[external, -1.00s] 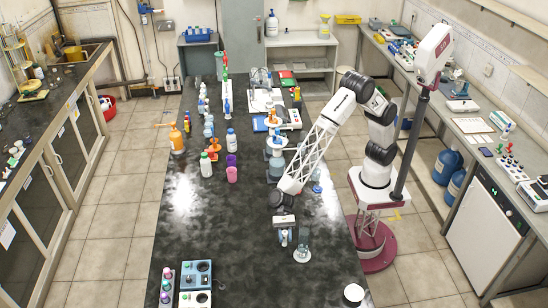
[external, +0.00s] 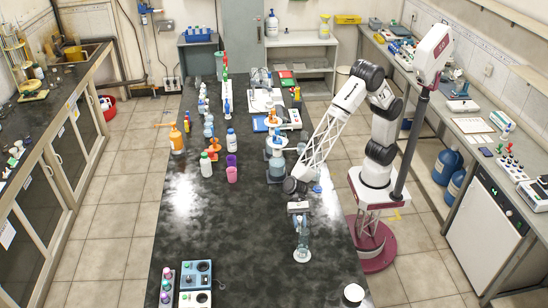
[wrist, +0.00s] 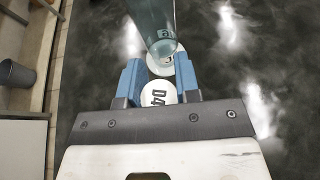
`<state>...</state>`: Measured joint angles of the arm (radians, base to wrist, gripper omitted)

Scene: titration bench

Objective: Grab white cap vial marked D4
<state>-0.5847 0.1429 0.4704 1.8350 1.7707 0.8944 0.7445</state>
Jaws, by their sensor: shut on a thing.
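The white cap marked D4 (wrist: 157,94) sits between the two blue fingers of my gripper (wrist: 160,78) in the wrist view. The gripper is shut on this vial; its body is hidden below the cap. In the external view my gripper (external: 301,222) points down over the right side of the dark bench. The vial cannot be made out there.
A clear glass vessel (external: 303,245) on a round white base is close beside the gripper; it also shows in the wrist view (wrist: 152,22). A white-topped item (external: 353,293) stands at the front right, and control boxes (external: 195,280) at the front left. The bench centre is clear.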

